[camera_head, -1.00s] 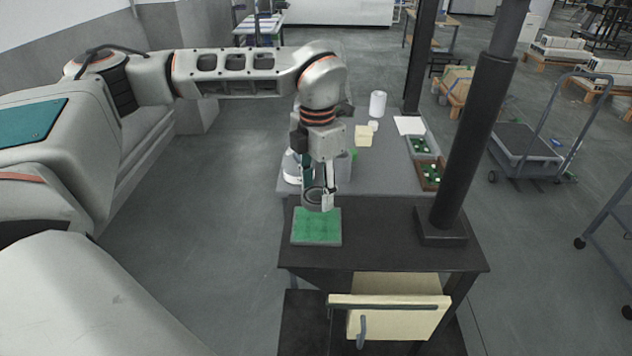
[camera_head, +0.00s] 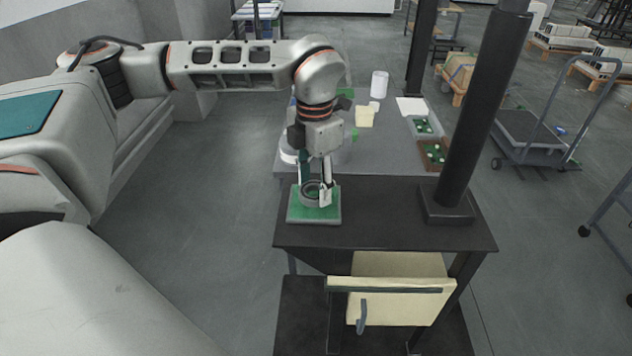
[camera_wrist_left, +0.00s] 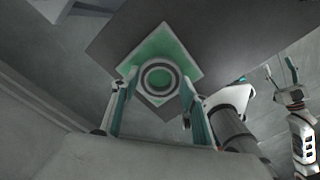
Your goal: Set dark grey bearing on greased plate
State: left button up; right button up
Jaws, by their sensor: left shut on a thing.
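The dark grey bearing (camera_head: 310,189) is a ring held between the fingers of my left gripper (camera_head: 315,188). It is over the greased plate (camera_head: 314,216), a square with a green top and pale edge lying flat on the dark table. I cannot tell whether the bearing touches the plate. In the left wrist view the ring (camera_wrist_left: 160,79) lies in front of the green plate (camera_wrist_left: 158,48), inside its outline, with a fingertip at each side. My right gripper (camera_wrist_left: 282,76) shows at the right of the left wrist view, fingers apart and empty.
The dark table (camera_head: 380,222) carries a black column (camera_head: 465,130) right of the plate. A grey bench (camera_head: 385,152) behind holds a white cylinder (camera_head: 379,84), a yellow block (camera_head: 364,117) and trays (camera_head: 432,154). A cream drawer (camera_head: 395,300) stands out at the front.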

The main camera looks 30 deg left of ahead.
pick_arm(q)
jog(key=shift+r, duration=0.2)
jog(key=shift+f, duration=0.9)
dwell(0.5)
jog(key=shift+f+p, duration=0.1)
jog(key=shift+p, duration=0.25)
dwell(0.6)
jog(key=o, duration=1.9)
jog(key=shift+o, duration=0.2)
jog(key=shift+r, duration=0.3)
jog(key=shift+r+p, duration=0.3)
jog(key=shift+p, duration=0.2)
jog(key=shift+r+p, duration=0.4)
